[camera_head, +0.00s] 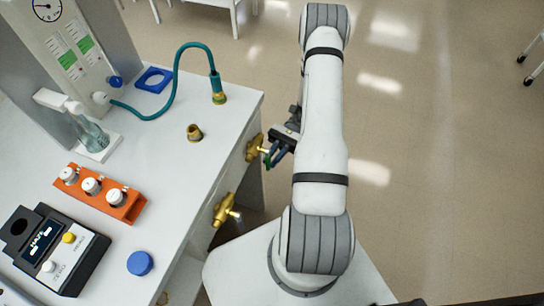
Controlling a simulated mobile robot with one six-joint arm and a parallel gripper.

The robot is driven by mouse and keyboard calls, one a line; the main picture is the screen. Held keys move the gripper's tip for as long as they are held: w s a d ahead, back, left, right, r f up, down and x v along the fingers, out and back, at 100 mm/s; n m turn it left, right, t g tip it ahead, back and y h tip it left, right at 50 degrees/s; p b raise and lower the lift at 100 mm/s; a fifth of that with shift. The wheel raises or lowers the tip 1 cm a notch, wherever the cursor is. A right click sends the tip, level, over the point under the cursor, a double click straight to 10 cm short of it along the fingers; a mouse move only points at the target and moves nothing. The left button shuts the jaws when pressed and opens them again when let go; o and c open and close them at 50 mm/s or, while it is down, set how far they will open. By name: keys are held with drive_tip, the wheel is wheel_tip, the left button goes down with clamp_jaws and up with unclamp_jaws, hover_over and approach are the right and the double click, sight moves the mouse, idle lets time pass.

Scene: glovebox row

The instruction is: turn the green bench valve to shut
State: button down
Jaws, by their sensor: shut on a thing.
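The green bench valve is a brass body (256,147) on the bench's right side face, near the far corner. My gripper (271,153) is at this valve, shut on its handle. The handle is mostly hidden by the fingers and the end of my arm. Dark green-blue parts show at the grip, too small to tell finger from handle. The angle of the handle cannot be read here.
A second brass valve (224,210) with a pale handle sticks out of the same face, nearer. On the bench are a teal hose (175,75), a brass fitting (194,132), an orange rack (133,204) and a blue cap (140,263). Open floor lies right.

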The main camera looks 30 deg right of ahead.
drive_tip(key=c, duration=1.4)
unclamp_jaws()
drive_tip(key=shift+c, duration=0.2)
drive_tip(key=b+v, duration=0.1)
drive_tip(key=v, duration=0.6)
drive_tip(key=shift+w+d, duration=0.2)
drive_tip(key=shift+d, duration=0.15)
